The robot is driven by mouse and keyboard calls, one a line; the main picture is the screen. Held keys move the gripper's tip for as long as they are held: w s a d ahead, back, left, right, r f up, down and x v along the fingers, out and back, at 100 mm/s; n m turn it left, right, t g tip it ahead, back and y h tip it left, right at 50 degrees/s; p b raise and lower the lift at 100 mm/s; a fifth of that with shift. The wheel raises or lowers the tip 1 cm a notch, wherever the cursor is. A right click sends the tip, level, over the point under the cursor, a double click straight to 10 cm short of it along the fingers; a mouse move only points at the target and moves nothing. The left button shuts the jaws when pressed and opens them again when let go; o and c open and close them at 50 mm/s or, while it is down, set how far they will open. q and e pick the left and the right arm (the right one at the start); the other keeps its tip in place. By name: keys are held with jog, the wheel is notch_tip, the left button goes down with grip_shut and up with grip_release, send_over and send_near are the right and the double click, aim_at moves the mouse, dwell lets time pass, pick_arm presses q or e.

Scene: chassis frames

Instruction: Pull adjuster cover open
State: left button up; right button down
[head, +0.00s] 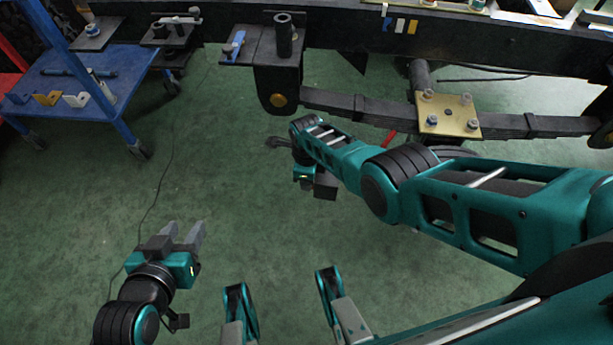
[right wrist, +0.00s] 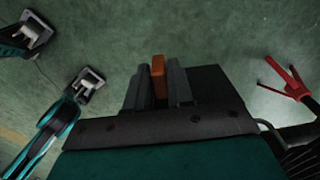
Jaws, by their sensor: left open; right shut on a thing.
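My right gripper (right wrist: 158,86) is shut on a narrow orange-brown piece in the right wrist view. This piece (right wrist: 158,72) may be the adjuster cover, but only its edge shows between the fingers, so I cannot tell how far open it is. In the head view my right arm reaches in from the right, and its wrist is below the leaf spring's left end. My left gripper (head: 185,229) is open and empty over the floor at the lower left.
A dark chassis rail with a leaf spring (head: 375,110) and brass-coloured plate (head: 448,115) spans the top. A blue cart (head: 62,75) with parts stands at the upper left. A red-handled thing (right wrist: 290,82) lies right of my right gripper. Green floor (head: 220,180) is clear between my arms.

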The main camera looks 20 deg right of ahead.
pick_arm(q)
jog(key=shift+w+a, duration=0.2)
jog(key=shift+w, duration=0.2)
pick_arm(e)
jog(key=shift+w+a, duration=0.2)
jog(key=shift+w, duration=0.35)
jog(key=shift+w+r, duration=0.1)
jog(key=c, duration=1.1)
grip_release()
pick_arm(q)
notch_tip(320, 180, up, 8)
jog(key=a+p, duration=0.1)
jog(key=p, duration=0.9)
jog(key=shift+s+r, duration=0.15)
jog(key=shift+s, duration=0.1)
pick_arm(e)
notch_tip(320, 180, up, 13)
jog(key=shift+f, duration=0.1)
